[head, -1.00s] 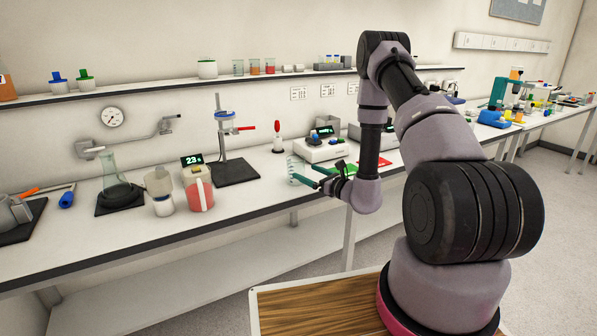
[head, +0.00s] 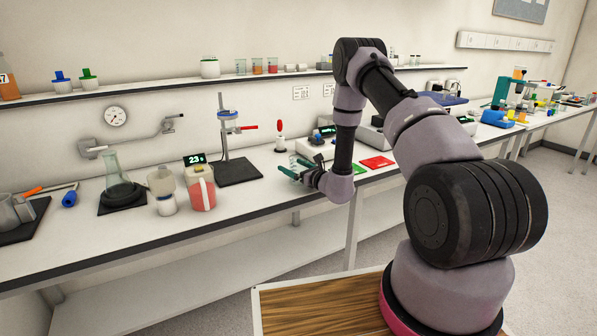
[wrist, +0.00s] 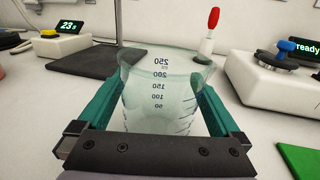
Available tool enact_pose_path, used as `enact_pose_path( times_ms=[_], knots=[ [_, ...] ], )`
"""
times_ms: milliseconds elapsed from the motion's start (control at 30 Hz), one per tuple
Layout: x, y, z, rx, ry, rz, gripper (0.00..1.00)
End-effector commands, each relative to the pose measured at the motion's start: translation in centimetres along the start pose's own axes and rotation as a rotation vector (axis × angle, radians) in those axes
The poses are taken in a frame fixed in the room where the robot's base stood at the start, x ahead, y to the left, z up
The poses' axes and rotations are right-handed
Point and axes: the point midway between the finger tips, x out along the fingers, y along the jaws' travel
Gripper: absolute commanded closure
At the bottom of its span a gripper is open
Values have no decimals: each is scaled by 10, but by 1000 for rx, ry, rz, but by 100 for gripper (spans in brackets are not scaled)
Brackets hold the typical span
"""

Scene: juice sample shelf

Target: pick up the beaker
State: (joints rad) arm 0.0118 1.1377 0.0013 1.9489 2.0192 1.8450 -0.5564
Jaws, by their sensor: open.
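The clear beaker (wrist: 160,95) with volume marks up to 250 stands upright on the bench between the two green fingers of my gripper (wrist: 155,78) in the wrist view. The fingers are open, one on each side of it; I cannot tell whether either touches the glass. The gripper's dark crossbar hides the beaker's lower part. In the head view, my gripper (head: 294,170) is low over the bench, and the beaker (head: 293,159) shows only partly behind the fingers.
Behind the beaker stand a red-topped tool (wrist: 208,34) and, at left, a dark stand base (wrist: 88,62). An instrument with a "ready" display (wrist: 290,58) is at right. Green (wrist: 302,158) and red (head: 377,163) mats lie on the bench. A jug of red liquid (head: 202,194) stands left.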

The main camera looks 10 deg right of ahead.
Motion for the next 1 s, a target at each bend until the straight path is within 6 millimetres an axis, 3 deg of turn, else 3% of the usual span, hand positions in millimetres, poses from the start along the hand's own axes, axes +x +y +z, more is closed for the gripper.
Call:
enact_pose_path(
  times_ms=[200, 233, 400, 433, 767, 1000],
  knots=[
    [1, 0, 0, 0, 1, -1, 0],
    [1, 0, 0, 0, 0, -1, 4],
    [1, 0, 0, 0, 0, -1, 69],
    [1, 0, 0, 0, 0, -1, 76],
    [1, -1, 6, -1, -1, -1, 76],
    [1, 0, 45, -3, -4, 0, 76]
  ],
)
